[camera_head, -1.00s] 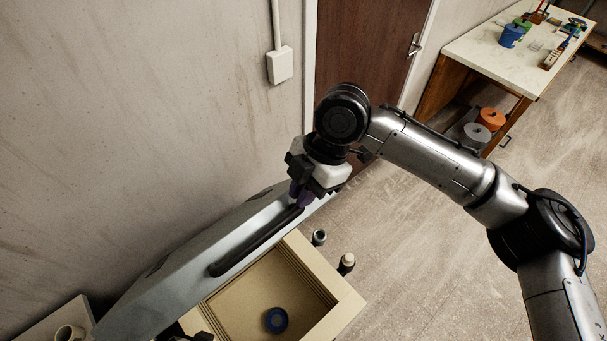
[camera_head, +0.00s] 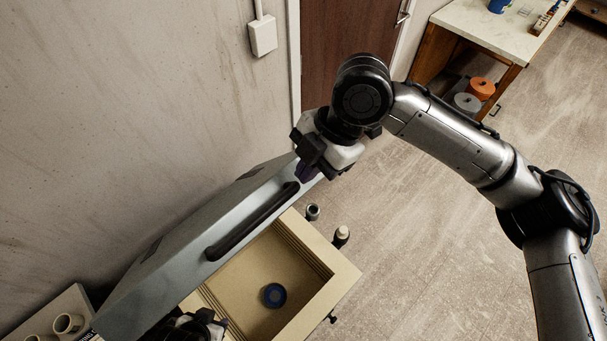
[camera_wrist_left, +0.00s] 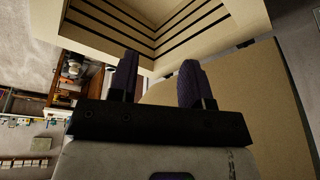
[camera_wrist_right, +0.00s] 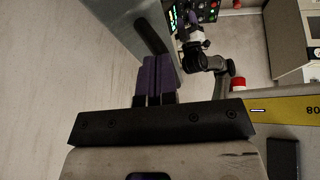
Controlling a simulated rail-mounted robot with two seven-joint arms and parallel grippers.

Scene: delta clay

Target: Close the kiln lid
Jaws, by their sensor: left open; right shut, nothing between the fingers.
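The kiln lid (camera_head: 172,278) is a grey slab with a long black handle (camera_head: 250,222), raised and tilted open along the wall side of the kiln.
Two small bottles (camera_head: 341,236) stand past the kiln's far side. A side surface with cups (camera_head: 67,323) is at the lower left. A workbench (camera_head: 480,35) with spools beneath stands at the upper right. Open floor lies right of the kiln.

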